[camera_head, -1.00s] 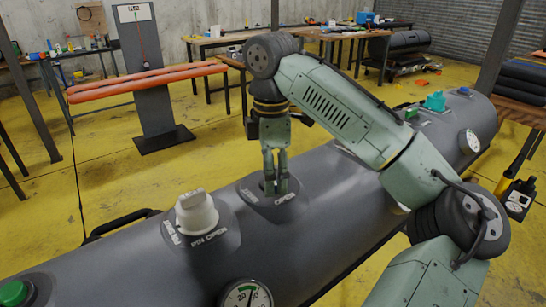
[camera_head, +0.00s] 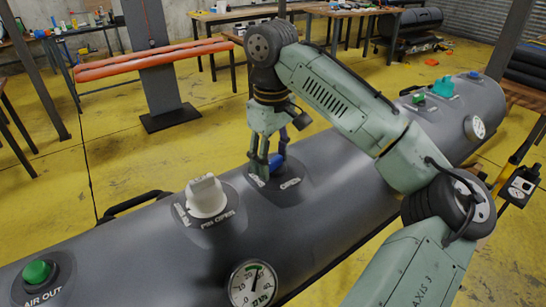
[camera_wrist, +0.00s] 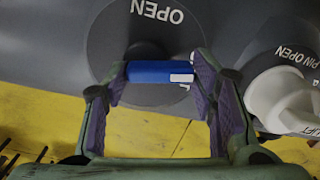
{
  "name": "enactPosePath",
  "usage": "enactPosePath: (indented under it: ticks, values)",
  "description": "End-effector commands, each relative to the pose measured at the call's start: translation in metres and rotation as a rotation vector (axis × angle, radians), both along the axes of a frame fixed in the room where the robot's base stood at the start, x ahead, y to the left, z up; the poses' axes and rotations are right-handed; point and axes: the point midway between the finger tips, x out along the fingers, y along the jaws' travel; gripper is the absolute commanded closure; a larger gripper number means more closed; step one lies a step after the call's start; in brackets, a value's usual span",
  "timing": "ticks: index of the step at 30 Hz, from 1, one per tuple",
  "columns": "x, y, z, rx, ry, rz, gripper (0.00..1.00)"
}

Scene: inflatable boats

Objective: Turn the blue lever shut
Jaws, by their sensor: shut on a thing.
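The blue lever (camera_head: 275,163) stands on a round dark plate (camera_head: 290,172) on top of the grey inflatable tube (camera_head: 330,160). In the wrist view the blue lever (camera_wrist: 160,72) lies crosswise between the purple-padded fingers, with a white mark near its right end. My gripper (camera_head: 266,165) is shut on it, with a finger at each end in the wrist view (camera_wrist: 160,80). The word OPEN shows on the plate beyond the lever.
A white knob (camera_head: 206,196) marked PIN OPEN stands close left of my gripper. A pressure gauge (camera_head: 253,285) and a green button (camera_head: 38,271) labelled AIR OUT are nearer. A teal knob (camera_head: 442,87) and another green button (camera_head: 419,99) sit farther right.

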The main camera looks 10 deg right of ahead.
Motion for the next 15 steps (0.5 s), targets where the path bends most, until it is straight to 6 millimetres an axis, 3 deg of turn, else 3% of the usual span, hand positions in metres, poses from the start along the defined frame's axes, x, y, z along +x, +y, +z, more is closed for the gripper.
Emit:
enactPosePath:
  ticks: [15]
  values:
    - [0.0026,0.0013,-0.0007,-0.003,0.003,-0.242,0.76]
